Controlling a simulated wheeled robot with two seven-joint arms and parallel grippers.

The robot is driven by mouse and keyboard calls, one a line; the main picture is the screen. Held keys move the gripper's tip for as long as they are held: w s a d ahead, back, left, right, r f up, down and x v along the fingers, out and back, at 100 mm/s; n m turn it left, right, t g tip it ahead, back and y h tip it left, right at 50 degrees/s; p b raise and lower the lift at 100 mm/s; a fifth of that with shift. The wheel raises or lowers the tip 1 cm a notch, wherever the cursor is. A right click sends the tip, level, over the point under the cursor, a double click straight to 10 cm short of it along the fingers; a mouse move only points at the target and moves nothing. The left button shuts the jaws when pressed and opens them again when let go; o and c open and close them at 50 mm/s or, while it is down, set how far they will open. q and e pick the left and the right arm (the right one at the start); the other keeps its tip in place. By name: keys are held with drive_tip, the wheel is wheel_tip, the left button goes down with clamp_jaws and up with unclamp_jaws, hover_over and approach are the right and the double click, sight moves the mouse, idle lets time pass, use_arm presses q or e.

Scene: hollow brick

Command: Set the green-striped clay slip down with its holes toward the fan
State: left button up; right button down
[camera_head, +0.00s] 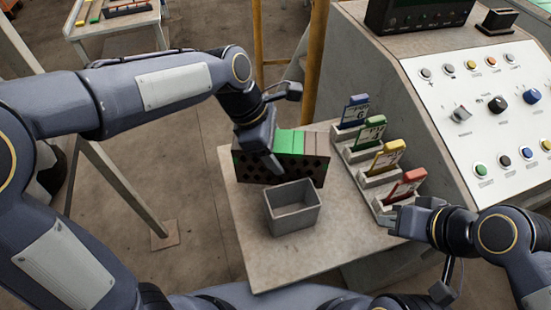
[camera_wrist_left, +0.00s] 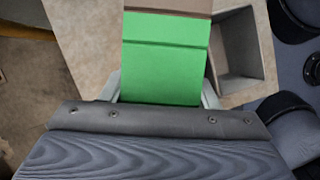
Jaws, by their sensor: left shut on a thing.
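The clay slip (camera_head: 312,171) is a dark reddish-brown block with a broad green stripe (camera_head: 289,142) across its top. A face with rows of dark holes points toward the front in the head view. My left gripper (camera_head: 270,155) is shut on the slip from above at its left part. The green stripe also shows between the fingers in the left wrist view (camera_wrist_left: 165,60). The slip is over the back left of the small table; I cannot tell whether it touches the top. My right gripper (camera_head: 408,219) is at the table's right edge, empty. I cannot pick out a fan.
An open grey bin (camera_head: 293,216) stands just in front of the slip. Several coloured cards stand in a holder (camera_head: 363,178) to the right. A control panel (camera_head: 500,110) rises beyond. The table top (camera_head: 260,262) is clear at the front left.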

use_arm(q)
drive_tip(key=shift+f, duration=1.65)
drive_tip(key=shift+f, duration=0.15)
drive_tip(key=o, duration=1.1)
drive_tip(key=v, duration=1.2)
